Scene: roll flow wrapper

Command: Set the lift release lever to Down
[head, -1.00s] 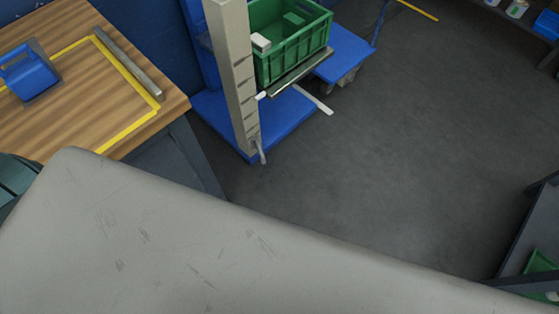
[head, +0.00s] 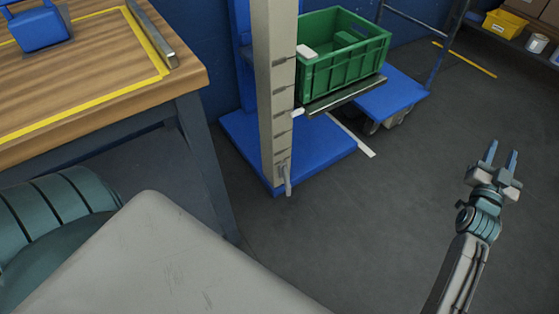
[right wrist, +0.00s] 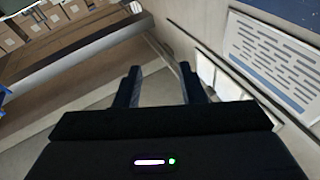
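The lift has a beige mast (head: 272,95) with dark slots, standing on a blue base (head: 315,158). A small grey lever (head: 287,180) hangs near the foot of the mast, its end pointing down. I take it to be the release lever; no label on it is readable. My right gripper (head: 502,163) is raised over the floor at the right, well apart from the lever. Its two fingers stand apart with nothing between them, also in the right wrist view (right wrist: 160,88). My left gripper does not show.
A green crate (head: 350,72) sits on the lift's forks, beside a blue cart (head: 385,98). A wooden workbench (head: 60,95) with a blue object (head: 40,30) stands at the left. The grey floor (head: 370,220) between my right arm and the lift is clear.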

